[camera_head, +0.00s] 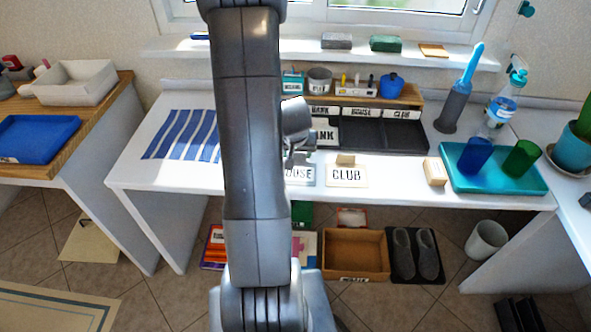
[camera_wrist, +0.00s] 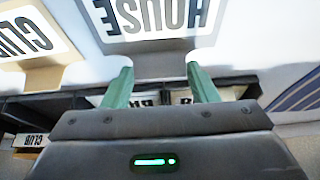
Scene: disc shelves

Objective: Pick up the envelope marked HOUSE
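The envelope marked HOUSE (camera_head: 302,180) lies on the white desk, its left part hidden behind my arm in the head view. In the wrist view the HOUSE envelope (camera_wrist: 155,42) is grey with a white label, upside down at the top and cut off by the frame. The tan envelope marked CLUB (camera_head: 346,177) lies to its right; it also shows in the wrist view (camera_wrist: 40,72).
A dark sorter (camera_head: 400,137) with BANK, HOUSE and CLUB labels stands behind the envelopes; a BANK card (camera_head: 325,132) is at its left. A small box (camera_head: 435,172) and a teal tray (camera_head: 500,182) with two cups are to the right. A striped cloth (camera_head: 182,135) lies left.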

